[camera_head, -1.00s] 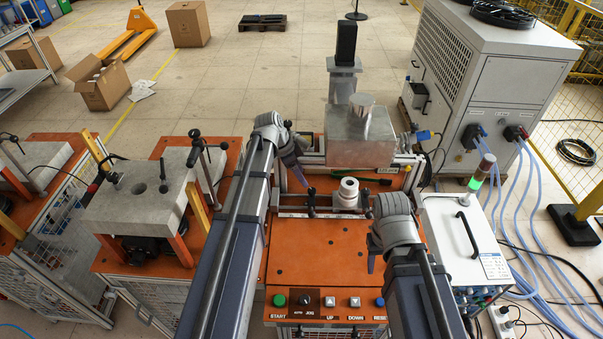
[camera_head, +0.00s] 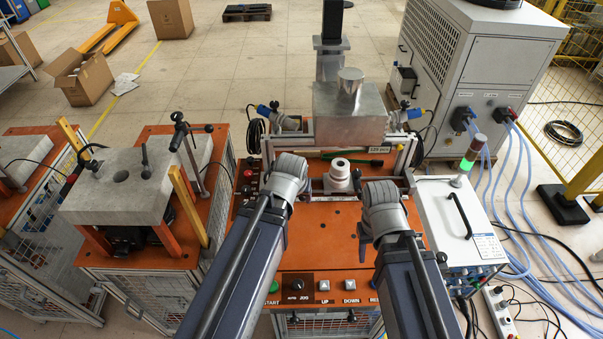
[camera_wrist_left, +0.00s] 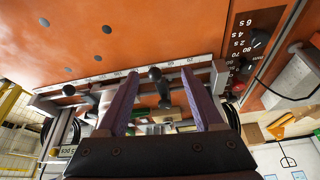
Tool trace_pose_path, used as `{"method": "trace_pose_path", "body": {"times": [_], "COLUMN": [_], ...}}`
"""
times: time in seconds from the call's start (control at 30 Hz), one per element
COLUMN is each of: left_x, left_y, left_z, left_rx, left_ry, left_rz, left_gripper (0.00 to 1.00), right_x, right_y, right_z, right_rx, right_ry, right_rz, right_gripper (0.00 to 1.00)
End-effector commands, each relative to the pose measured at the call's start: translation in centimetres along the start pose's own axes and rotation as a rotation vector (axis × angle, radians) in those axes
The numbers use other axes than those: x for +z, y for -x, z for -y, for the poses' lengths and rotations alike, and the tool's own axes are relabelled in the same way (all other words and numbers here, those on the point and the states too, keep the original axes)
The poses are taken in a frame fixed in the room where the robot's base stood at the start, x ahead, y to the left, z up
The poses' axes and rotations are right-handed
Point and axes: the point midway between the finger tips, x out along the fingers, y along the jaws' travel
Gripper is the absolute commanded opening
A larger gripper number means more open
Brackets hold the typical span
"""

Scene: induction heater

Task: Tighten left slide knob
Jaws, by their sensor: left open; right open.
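The left slide knob (camera_wrist_left: 155,75) is a black ball-ended lever on the scaled rail (camera_wrist_left: 100,79). In the left wrist view it stands between the two purple fingers of my left gripper (camera_wrist_left: 160,90), which are open around it with gaps on both sides. In the head view my left wrist hides this knob and my left fingers. The other slide knob (camera_wrist_left: 68,90) shows further left on the rail in the left wrist view. My right gripper (camera_head: 363,234) is open, over the orange plate to the right, with its fingers partly hidden.
A white round coil piece (camera_head: 340,169) stands behind the rail, before a metal box (camera_head: 350,112). The orange plate (camera_head: 325,235) is clear in front. A button panel (camera_head: 330,285) lies at the front edge. A grey box with a black handle (camera_head: 455,220) stands at the right.

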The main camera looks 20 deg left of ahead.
Motion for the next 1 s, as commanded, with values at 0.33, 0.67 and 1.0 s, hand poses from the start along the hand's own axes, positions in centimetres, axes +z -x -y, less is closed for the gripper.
{"method": "trace_pose_path", "body": {"times": [0.33,0.67,1.0], "left_x": [-0.7,-4.9,-11.5], "left_y": [-0.2,-2.0,-4.7], "left_z": [0.0,0.0,0.1], "left_rx": [-0.002,-0.002,-0.002], "left_ry": [0.011,0.01,0.01], "left_rz": [-0.002,-0.002,-0.002], "left_gripper": [0.68,0.68,0.68], "right_x": [0.0,0.0,0.0], "right_y": [0.0,0.0,0.0], "right_z": [0.0,0.0,0.0], "right_rx": [0.0,0.0,0.0], "right_ry": [0.0,0.0,0.0], "right_rz": [0.0,0.0,0.0], "right_gripper": [0.5,0.5,0.5]}}
